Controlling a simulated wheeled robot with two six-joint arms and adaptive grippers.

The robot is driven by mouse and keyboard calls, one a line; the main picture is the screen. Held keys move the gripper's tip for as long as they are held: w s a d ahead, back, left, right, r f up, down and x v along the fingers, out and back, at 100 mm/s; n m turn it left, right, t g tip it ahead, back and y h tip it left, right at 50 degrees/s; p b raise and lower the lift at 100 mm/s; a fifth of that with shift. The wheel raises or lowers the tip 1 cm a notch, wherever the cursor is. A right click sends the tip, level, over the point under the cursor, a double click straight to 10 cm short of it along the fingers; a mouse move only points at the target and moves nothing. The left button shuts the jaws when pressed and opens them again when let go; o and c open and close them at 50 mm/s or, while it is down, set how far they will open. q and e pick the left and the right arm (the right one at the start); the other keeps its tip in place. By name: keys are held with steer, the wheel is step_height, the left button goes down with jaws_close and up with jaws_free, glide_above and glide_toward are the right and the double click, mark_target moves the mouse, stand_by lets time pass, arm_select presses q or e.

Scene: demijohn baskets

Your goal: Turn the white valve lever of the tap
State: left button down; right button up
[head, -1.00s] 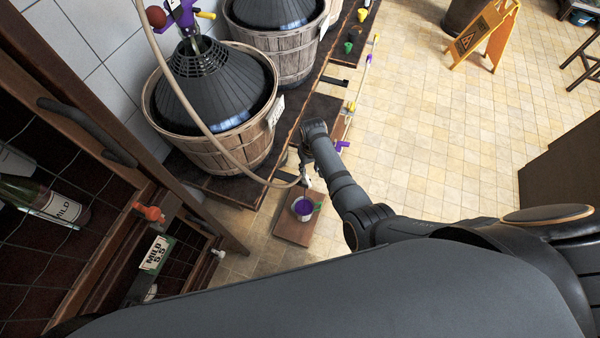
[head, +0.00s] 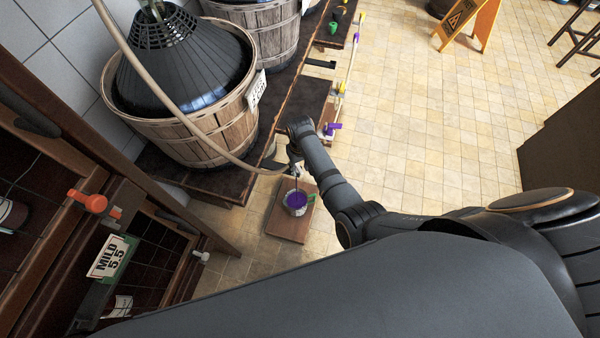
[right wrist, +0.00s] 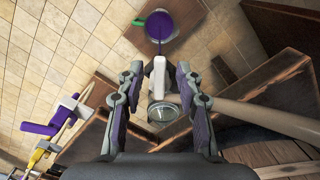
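The tap's white valve lever (right wrist: 159,75) shows between the fingers of my right gripper (right wrist: 158,72) in the right wrist view. The fingers stand apart on both sides of it, with gaps visible. Below the lever is the tap's round metal body (right wrist: 163,113), at the end of a beige hose (right wrist: 262,117). In the head view the gripper (head: 295,158) largely hides the tap. A thin purple stream runs down from the tap into a cup (head: 297,204) with a green handle, which holds purple liquid. My left gripper is in neither view.
The cup stands on a small brown board (head: 287,224) on the tiled floor. A wooden basket (head: 205,143) with a dark demijohn (head: 185,75) stands on a dark platform (head: 222,188). A wooden rack (head: 60,250) is at left. Open floor (head: 430,130) lies right.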

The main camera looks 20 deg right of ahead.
jaws_close()
steer(key=shift+p, duration=0.35)
steer(key=shift+a+r+m+p, duration=0.1)
steer(key=shift+a+m+p, duration=0.25)
steer(key=shift+m+p, duration=0.45)
steer(key=shift+w+a+m+p, duration=0.1)
steer(key=shift+a+m+p, duration=0.2)
steer(key=shift+m, duration=0.85)
steer(key=shift+w+a+m+p, duration=0.1)
steer(key=shift+a+m+p, duration=0.25)
steer(key=shift+m, duration=0.75)
steer(key=shift+w+a+m+p, duration=0.1)
steer(key=shift+a+m+p, duration=0.2)
steer(key=shift+m, duration=0.85)
